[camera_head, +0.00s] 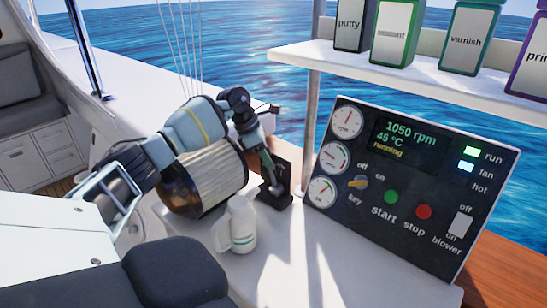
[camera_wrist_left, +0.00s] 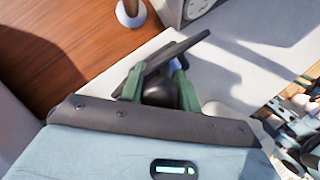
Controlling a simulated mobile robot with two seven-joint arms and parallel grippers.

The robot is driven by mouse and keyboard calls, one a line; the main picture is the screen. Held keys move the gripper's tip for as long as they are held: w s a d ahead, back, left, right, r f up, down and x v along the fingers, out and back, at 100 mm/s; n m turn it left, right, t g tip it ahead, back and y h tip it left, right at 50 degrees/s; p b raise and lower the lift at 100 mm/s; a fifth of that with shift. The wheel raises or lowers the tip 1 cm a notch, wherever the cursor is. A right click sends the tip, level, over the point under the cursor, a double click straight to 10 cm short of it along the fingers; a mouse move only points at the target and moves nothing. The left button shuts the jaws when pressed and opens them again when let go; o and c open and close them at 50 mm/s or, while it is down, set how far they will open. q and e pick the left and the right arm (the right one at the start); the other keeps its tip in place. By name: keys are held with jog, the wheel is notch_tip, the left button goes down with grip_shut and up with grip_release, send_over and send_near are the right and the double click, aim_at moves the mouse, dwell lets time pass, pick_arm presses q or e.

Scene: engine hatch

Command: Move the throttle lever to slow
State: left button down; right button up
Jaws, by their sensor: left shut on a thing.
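My left gripper (camera_head: 270,172) reaches down over a black lever box (camera_head: 286,168) beside the instrument panel. In the left wrist view its two green fingers (camera_wrist_left: 158,90) are shut on a dark round knob (camera_wrist_left: 160,93), which appears to be the throttle lever's. A black plate (camera_wrist_left: 182,50) lies just beyond the fingers. The lever's shaft and any slow or fast markings are hidden or too small to read. The panel display (camera_head: 407,140) reads 1050 rpm, 45 °C and running. My right gripper is out of view.
The instrument panel (camera_head: 375,225) stands right of the lever box. A shelf (camera_head: 400,75) with several labelled cans is above. The white counter in front is partly clear.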

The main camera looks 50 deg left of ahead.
pick_arm(q)
jog(key=shift+a, duration=0.15)
jog(key=c, duration=1.1)
grip_release()
jog(key=shift+o, duration=0.2)
jog(key=v, duration=0.7)
jog(key=shift+r, duration=0.4)
jog(key=shift+s+a, duration=0.1)
jog(key=shift+s, duration=0.05)
